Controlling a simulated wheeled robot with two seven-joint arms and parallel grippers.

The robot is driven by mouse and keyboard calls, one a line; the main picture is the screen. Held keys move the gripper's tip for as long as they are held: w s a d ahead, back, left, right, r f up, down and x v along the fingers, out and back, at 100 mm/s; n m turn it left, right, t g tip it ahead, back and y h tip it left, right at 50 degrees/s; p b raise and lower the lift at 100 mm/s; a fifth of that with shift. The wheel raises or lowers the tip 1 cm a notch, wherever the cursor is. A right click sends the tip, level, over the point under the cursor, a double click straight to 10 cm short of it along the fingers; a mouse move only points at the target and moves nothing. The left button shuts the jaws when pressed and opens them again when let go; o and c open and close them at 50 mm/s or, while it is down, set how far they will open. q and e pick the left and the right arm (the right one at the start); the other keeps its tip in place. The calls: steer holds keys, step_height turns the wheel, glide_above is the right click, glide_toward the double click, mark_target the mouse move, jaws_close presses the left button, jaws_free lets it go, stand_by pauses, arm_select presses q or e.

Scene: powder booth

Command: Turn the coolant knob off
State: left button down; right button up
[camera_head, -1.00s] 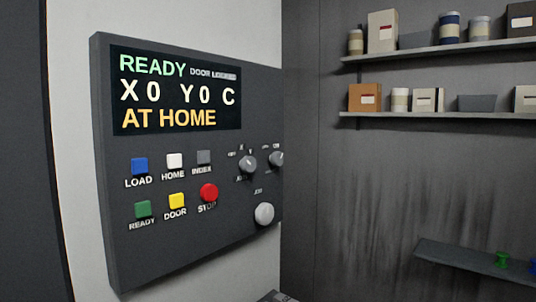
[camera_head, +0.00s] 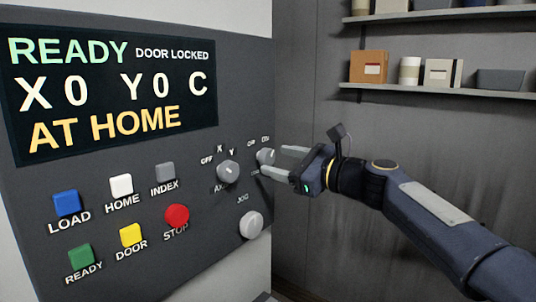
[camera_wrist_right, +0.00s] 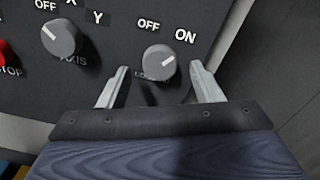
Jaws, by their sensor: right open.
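The coolant knob (camera_head: 265,156) is a small grey round knob at the right edge of the dark control panel (camera_head: 120,185). In the right wrist view the knob (camera_wrist_right: 159,62) has OFF and ON labels above it, and its white mark points up and right, toward ON. The label below it is partly hidden. My right gripper (camera_head: 282,160) is open in front of the knob. In the right wrist view its two fingers (camera_wrist_right: 160,80) stand on either side of the knob, with gaps, not visibly touching it. My left gripper is out of view.
The axis knob (camera_head: 228,172) sits close to the left, with the jog knob (camera_head: 250,225) below. The red STOP button (camera_head: 176,216) and several coloured buttons are farther left. Shelves (camera_head: 440,91) with boxes and jars hang on the back wall.

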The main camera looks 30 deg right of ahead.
mark_target(270, 159)
steer(key=shift+x, duration=1.55)
steer(key=shift+c, duration=0.5)
steer(key=c, duration=0.9)
